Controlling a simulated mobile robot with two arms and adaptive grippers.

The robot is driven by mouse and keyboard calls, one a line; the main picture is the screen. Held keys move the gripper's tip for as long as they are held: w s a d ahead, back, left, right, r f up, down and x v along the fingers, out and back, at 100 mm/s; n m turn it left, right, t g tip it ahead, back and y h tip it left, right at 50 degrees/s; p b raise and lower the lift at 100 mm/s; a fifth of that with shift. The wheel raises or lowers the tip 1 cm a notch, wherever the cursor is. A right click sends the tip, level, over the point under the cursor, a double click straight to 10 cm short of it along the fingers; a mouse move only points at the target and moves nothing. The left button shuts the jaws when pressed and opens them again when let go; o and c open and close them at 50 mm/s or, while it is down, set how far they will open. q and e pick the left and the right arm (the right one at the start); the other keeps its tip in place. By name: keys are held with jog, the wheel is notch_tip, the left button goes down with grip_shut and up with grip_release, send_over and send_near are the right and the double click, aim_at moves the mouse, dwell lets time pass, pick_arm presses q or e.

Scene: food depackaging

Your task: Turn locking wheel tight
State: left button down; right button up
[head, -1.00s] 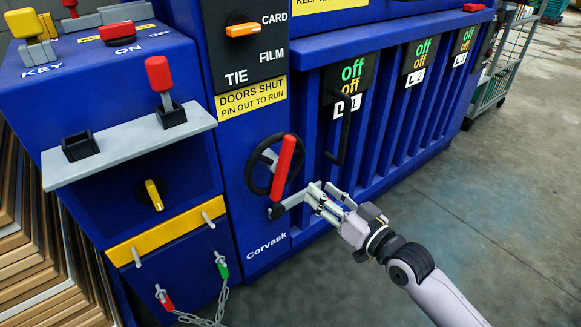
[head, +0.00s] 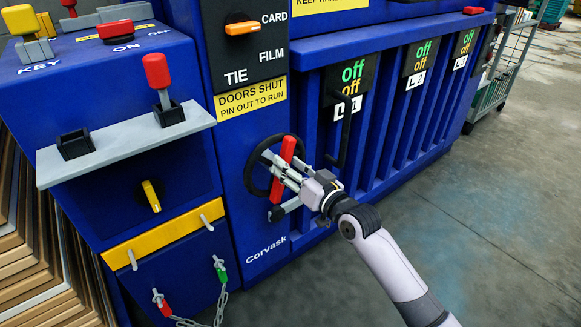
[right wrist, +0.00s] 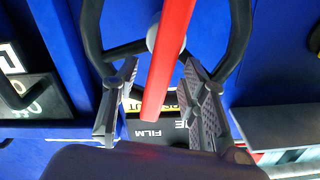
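The locking wheel (head: 249,170) is a black ring on the blue machine front, left of centre in the head view. A red bar (head: 288,148) lies across it, slightly tilted. My right gripper (head: 278,170) is at the wheel, with its fingers on either side of the bar. In the right wrist view, the wheel's black rim (right wrist: 240,30) and spokes are at the top, and the red bar (right wrist: 170,50) runs between the two open fingers (right wrist: 160,85). A gap shows on both sides of the bar. My left gripper is not in view.
A grey lever with a black knob (head: 276,213) sits just below the wheel, close to my right gripper. A grey shelf (head: 128,146) with a red-handled lever (head: 157,72) juts out at left. Open floor (head: 480,220) lies at right.

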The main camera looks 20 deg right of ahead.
grip_shut()
dwell(0.4)
dwell(0.4)
